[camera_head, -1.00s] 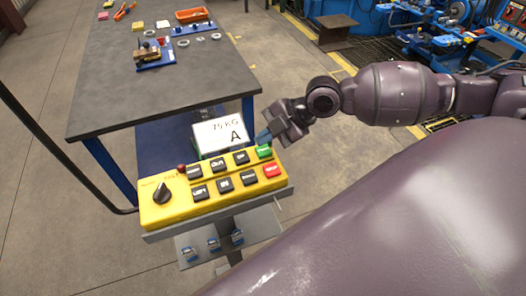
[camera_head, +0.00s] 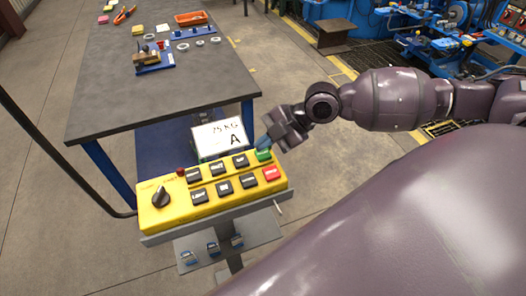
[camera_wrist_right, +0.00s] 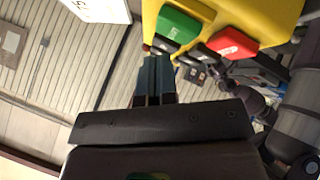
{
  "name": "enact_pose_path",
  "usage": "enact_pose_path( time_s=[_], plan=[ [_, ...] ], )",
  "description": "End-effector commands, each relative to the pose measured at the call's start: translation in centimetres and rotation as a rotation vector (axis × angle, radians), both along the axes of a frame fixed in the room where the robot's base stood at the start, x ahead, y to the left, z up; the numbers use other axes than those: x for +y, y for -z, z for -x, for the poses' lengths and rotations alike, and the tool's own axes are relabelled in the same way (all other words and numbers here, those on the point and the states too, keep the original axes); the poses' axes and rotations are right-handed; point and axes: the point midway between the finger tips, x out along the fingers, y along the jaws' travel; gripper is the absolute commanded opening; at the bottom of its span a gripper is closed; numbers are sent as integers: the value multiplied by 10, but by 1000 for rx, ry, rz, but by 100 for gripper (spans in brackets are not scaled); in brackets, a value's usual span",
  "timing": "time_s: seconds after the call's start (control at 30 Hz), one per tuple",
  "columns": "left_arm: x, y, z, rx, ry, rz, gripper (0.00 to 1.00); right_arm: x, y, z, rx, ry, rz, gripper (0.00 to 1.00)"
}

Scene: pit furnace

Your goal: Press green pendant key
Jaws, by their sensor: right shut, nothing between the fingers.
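The yellow pendant box (camera_head: 215,192) stands on a grey stand in the head view, with a black rotary knob, several black keys and a red key (camera_head: 271,173). The green key (camera_head: 263,155) is at its upper right corner. In the right wrist view the green key (camera_wrist_right: 185,27) and red key (camera_wrist_right: 232,42) show large near the top. My right gripper (camera_head: 262,143) is shut and empty, its blue fingertips close to the green key; whether they touch cannot be told. In the right wrist view its fingers (camera_wrist_right: 153,65) point toward the green key. My left gripper is out of view.
A white sign reading 75 KG A (camera_head: 219,138) stands behind the pendant box. A dark table (camera_head: 160,100) with tools and an orange tray (camera_head: 191,18) is beyond it. Blue machinery (camera_head: 440,30) is at the back right. Small blue-handled items sit on the stand's lower plate (camera_head: 225,246).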

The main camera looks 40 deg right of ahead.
Motion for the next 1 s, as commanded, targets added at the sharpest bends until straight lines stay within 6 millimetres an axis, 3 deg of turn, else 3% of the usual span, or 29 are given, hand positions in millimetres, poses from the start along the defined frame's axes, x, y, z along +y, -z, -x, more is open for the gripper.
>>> enact_pose_path(
  time_s=[1.0],
  plan=[
    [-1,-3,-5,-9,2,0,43,0,0,0,0,0,0,0]
  ],
)
